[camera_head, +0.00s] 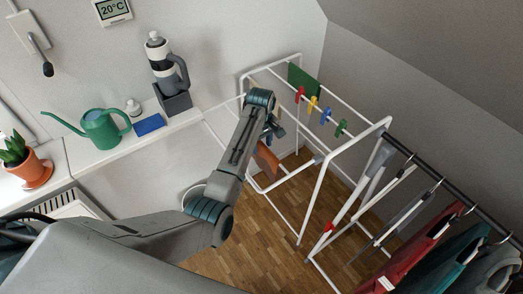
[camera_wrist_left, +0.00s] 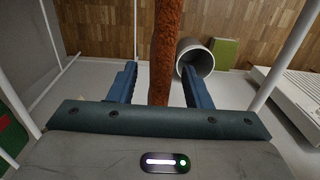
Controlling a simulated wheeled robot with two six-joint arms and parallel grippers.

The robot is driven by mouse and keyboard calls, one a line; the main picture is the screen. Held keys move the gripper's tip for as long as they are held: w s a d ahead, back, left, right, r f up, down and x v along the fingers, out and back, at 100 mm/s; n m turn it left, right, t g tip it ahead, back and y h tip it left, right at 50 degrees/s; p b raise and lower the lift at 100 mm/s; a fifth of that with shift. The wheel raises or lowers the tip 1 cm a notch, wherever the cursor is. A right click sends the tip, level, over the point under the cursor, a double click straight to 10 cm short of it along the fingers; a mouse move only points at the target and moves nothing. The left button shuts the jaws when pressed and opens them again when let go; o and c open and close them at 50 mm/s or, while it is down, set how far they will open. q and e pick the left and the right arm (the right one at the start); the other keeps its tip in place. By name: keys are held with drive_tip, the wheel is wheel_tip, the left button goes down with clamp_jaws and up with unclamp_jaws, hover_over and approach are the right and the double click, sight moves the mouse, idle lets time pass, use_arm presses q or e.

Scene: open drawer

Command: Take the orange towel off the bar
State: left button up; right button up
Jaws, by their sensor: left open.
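The orange towel (camera_head: 266,160) hangs on the white drying rack (camera_head: 320,190), partly hidden behind my left arm in the head view. In the left wrist view the towel (camera_wrist_left: 166,45) is a narrow, edge-on orange-brown strip running down between the two blue fingers. My left gripper (camera_wrist_left: 159,72) is open, with one finger on each side of the towel and visible gaps to both. In the head view the left gripper (camera_head: 273,130) is at the rack, just above the towel's visible part. The bar under the towel is hard to make out. My right gripper is not in view.
Colored clothespins (camera_head: 326,116) and a green cloth (camera_head: 301,81) are on the rack. A rail of hangers and clothes (camera_head: 430,240) stands right. A ledge holds a watering can (camera_head: 102,130), bottle (camera_head: 165,62) and plant (camera_head: 30,165). A grey cylinder (camera_wrist_left: 196,60) is on the floor.

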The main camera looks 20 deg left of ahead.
use_arm(q)
drive_tip(key=shift+s+f, duration=0.1)
drive_tip(key=shift+f, duration=0.7)
clamp_jaws()
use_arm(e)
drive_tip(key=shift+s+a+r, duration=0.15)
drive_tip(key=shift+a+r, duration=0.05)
